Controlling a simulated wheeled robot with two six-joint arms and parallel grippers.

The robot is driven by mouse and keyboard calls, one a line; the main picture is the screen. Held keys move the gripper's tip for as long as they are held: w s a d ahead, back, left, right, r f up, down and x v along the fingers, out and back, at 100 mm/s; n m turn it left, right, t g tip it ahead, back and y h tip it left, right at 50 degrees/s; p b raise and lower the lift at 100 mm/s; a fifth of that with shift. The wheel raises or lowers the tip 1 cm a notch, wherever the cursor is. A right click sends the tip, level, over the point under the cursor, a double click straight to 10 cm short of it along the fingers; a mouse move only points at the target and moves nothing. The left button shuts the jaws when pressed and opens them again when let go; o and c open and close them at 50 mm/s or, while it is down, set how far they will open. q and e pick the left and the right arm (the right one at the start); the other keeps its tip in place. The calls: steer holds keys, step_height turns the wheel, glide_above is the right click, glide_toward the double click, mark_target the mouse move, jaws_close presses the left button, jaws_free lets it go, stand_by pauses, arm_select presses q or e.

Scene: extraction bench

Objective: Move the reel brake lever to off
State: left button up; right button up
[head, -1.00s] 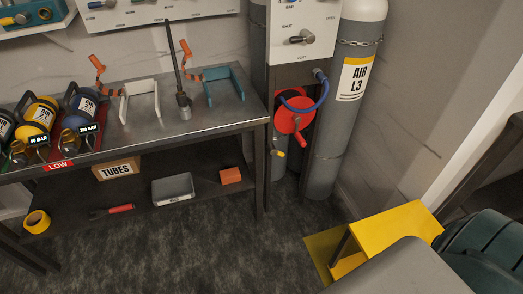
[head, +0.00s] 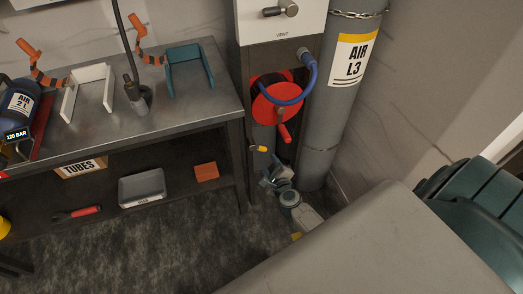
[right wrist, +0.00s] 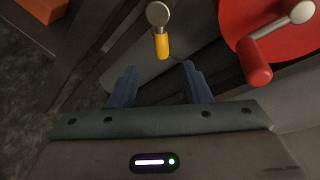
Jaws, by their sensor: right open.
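The small yellow-tipped lever (head: 259,149), which looks like the reel brake lever, sits just below and left of the red hose reel (head: 272,106). In the right wrist view the lever (right wrist: 161,45) hangs from a round grey pivot, its yellow end pointing down. My right gripper (head: 271,175) is low in front of the reel stand, just below the lever. In the right wrist view its two blue-grey fingers (right wrist: 160,84) are apart and empty, with the lever tip ahead of the gap and not touching. My left gripper is out of view.
The reel's red crank handle (right wrist: 255,62) juts out right of the lever. A grey cylinder marked AIR L3 (head: 350,90) stands to the right, chained. The steel bench (head: 190,115) and its lower shelf with an orange block (head: 206,171) are left.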

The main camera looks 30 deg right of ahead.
mark_target(262, 151)
steer(key=b+x, duration=0.2)
steer(key=x, duration=0.7)
steer(key=shift+w+r+b, duration=0.1)
steer(key=shift+w+b, duration=0.2)
steer(key=shift+b, duration=0.1)
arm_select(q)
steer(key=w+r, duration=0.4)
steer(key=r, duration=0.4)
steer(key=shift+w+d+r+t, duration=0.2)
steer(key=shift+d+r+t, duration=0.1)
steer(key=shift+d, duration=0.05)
arm_select(e)
steer(key=shift+w+d, duration=0.15)
steer(key=shift+w, duration=0.3)
jaws_close()
